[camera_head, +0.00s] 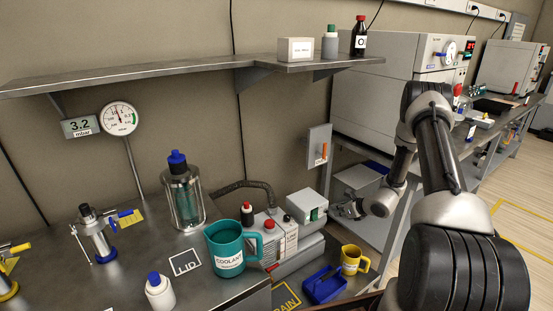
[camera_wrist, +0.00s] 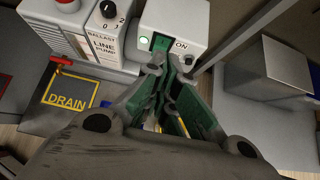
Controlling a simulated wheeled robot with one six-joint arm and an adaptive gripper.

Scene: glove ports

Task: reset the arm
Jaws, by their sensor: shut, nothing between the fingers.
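My arm reaches up and bends down on the right of the head view. My gripper (camera_head: 346,209) is at its end, beside the right side of a white switch box (camera_head: 307,204). In the wrist view my gripper (camera_wrist: 172,66) is shut, with nothing between the fingers. Its fingertips are close in front of the switch box (camera_wrist: 205,22), by the green switch and the word ON. I cannot tell whether they touch it.
The line pump (camera_head: 275,238) stands beside the box. A teal coolant jug (camera_head: 226,250), a blue tray (camera_head: 323,286) and a yellow mug (camera_head: 352,259) are nearby. A wall shelf (camera_head: 190,70) runs above. A grey bench (camera_head: 130,260) lies left.

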